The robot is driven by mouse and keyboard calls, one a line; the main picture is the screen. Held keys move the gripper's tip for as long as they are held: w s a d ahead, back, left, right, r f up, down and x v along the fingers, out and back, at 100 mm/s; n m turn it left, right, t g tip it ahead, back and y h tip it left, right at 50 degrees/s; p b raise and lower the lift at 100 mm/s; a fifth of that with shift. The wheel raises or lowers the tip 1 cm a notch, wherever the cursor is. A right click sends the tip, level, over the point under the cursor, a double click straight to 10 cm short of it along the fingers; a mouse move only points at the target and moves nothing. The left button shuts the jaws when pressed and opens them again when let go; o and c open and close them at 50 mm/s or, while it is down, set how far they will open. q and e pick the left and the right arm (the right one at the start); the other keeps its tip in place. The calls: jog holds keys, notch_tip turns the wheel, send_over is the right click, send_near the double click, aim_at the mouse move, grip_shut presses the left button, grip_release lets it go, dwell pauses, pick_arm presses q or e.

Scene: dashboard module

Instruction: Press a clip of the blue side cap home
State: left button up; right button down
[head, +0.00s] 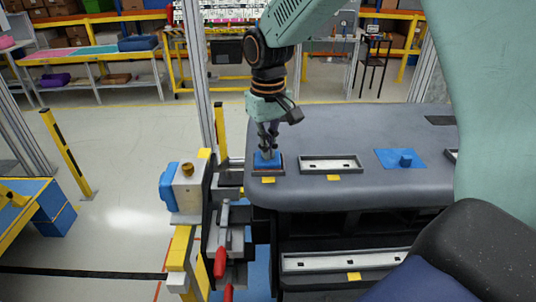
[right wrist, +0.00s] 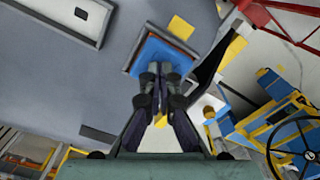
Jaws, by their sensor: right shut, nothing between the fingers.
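The blue side cap (head: 266,163) sits in a dark-framed opening at the left end of the grey dashboard top (head: 300,190). In the right wrist view the cap (right wrist: 149,52) is a blue square with an orange-brown strip along one edge. My right gripper (head: 268,151) points down over the cap, shut with nothing held. Its fingertips (right wrist: 155,70) overlap the cap and seem to be at its surface; exact contact cannot be told. The fingers hide part of the cap, and I cannot make out its clips. My left gripper is not in view.
An empty framed slot (head: 331,164) and a blue plate with a knob (head: 401,159) lie to the right on the dashboard. A lower framed slot (head: 345,261) is on its front. Red-handled clamps (head: 220,262) stand close at the left edge. Open floor lies further left.

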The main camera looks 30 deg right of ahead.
jog(key=shift+f+p, duration=0.2)
jog(key=shift+p, duration=0.3)
dwell(1.1)
jog(key=shift+r, duration=0.1)
jog(key=shift+w+d+r, duration=0.1)
jog(key=shift+w+r, duration=0.1)
jog(key=shift+r, duration=0.8)
jog(key=shift+s+r, duration=0.15)
jog(key=shift+r, duration=1.4)
notch_tip(320, 180, up, 3)
jog(key=shift+f, duration=0.1)
